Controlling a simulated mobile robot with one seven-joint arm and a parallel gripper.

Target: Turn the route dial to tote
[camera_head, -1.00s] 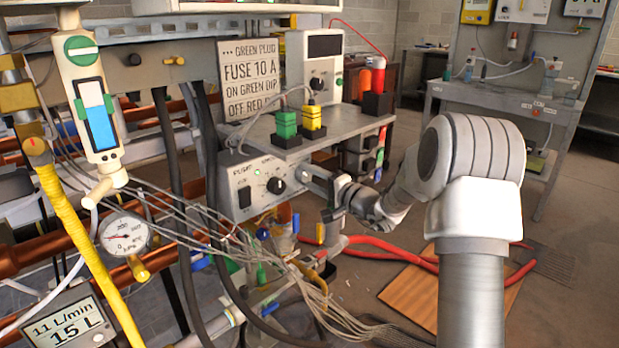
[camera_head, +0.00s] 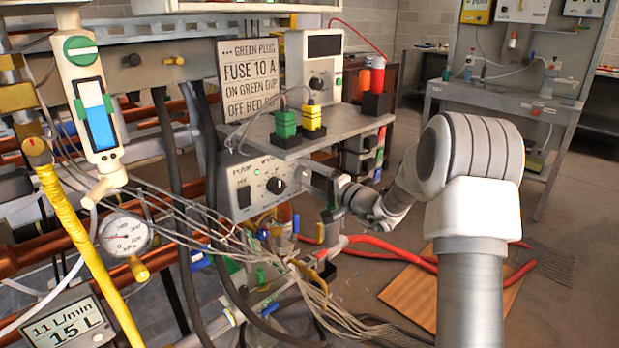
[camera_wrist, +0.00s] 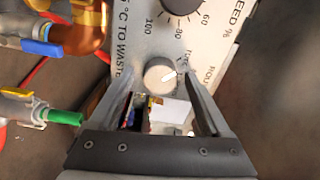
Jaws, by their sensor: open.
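The route dial (camera_wrist: 160,76) is a small silver-grey knob with a white pointer mark, seen in the wrist view on a grey panel (camera_wrist: 150,30). The pointer aims up and to the right in that view. Part of the "ROU…" lettering shows at the right, but the position words by the dial are partly covered. My gripper (camera_wrist: 158,71) is open, with one finger on each side of the dial. I cannot tell whether either finger touches it. In the head view my gripper (camera_head: 312,178) is at the right end of the control box (camera_head: 253,190) and hides the dial.
A black speed knob (camera_wrist: 182,4) is close above the dial in the wrist view. A shelf (camera_head: 320,133) with green and yellow plugs juts out over the box. Loose grey cables (camera_head: 315,290), red hoses (camera_head: 390,249) and a blue-handled valve (camera_wrist: 42,47) lie near the arm.

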